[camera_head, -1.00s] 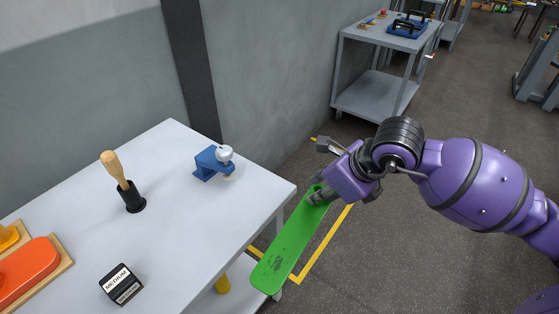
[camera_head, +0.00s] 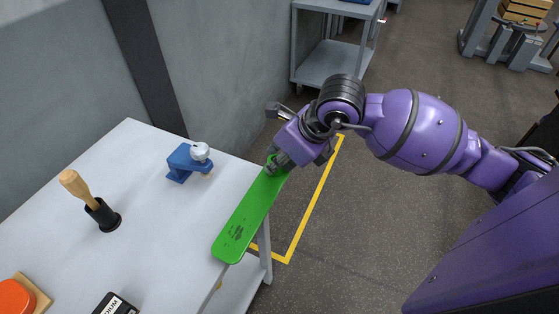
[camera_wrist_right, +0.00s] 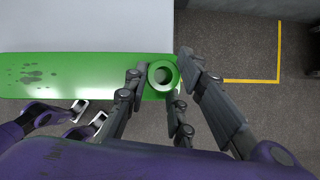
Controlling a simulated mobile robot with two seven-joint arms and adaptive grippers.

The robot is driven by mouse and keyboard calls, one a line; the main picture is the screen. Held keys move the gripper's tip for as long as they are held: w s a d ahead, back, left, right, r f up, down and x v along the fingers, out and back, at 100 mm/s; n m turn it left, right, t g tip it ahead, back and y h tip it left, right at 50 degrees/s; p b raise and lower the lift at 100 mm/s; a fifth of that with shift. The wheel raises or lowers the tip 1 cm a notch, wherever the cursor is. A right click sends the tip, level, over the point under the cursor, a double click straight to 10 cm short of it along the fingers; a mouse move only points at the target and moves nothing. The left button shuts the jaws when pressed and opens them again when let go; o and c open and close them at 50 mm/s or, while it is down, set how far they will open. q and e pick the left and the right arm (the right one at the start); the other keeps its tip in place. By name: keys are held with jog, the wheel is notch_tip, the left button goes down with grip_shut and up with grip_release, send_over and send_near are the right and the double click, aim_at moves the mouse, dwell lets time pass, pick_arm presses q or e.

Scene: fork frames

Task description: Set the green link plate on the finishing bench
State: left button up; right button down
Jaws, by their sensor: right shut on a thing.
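The green link plate (camera_head: 247,219) is long and flat, with dark smudges toward its free end and a round boss with a hole (camera_wrist_right: 163,75) at the held end. My right gripper (camera_head: 277,165) is shut on that boss end; in the right wrist view its fingers (camera_wrist_right: 157,88) stand on both sides of the boss. The plate lies across the right edge of the white-topped bench (camera_head: 140,240) in the head view. I cannot tell whether it touches the top. My left gripper is not in view.
On the bench are a blue clamp-like tool (camera_head: 187,160), a wooden-handled tool in a black holder (camera_head: 103,213), a black labelled block (camera_head: 115,305) and an orange piece (camera_head: 14,298). A grey cart (camera_head: 340,62) stands behind. Yellow floor tape (camera_head: 315,205) runs beside the bench.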

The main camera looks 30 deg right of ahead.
jog(key=shift+w+a+f+b, duration=0.25)
jog(key=shift+w+a+b, duration=0.15)
jog(key=shift+w+a, duration=0.45)
jog(key=shift+w+a+f+b, duration=0.1)
jog(key=shift+w+a+b, duration=0.15)
jog(key=shift+w+a, duration=0.45)
jog(key=shift+w+a+f+b, duration=0.1)
jog(key=shift+w+a+b, duration=0.2)
jog(key=shift+w, duration=0.55)
jog(key=shift+w+a+f, duration=0.1)
jog(key=shift+w+a, duration=0.4)
jog(key=shift+w, duration=0.1)
jog(key=shift+w+a+b, duration=0.4)
jog(key=shift+w+a, duration=0.65)
jog(key=shift+w, duration=0.3)
jog(key=shift+w+a+b, duration=0.35)
jog(key=shift+w+a, duration=0.7)
jog(key=shift+w, duration=0.3)
jog(key=shift+w+a, duration=0.1)
jog(key=shift+w, duration=0.05)
jog(key=shift+f, duration=0.4)
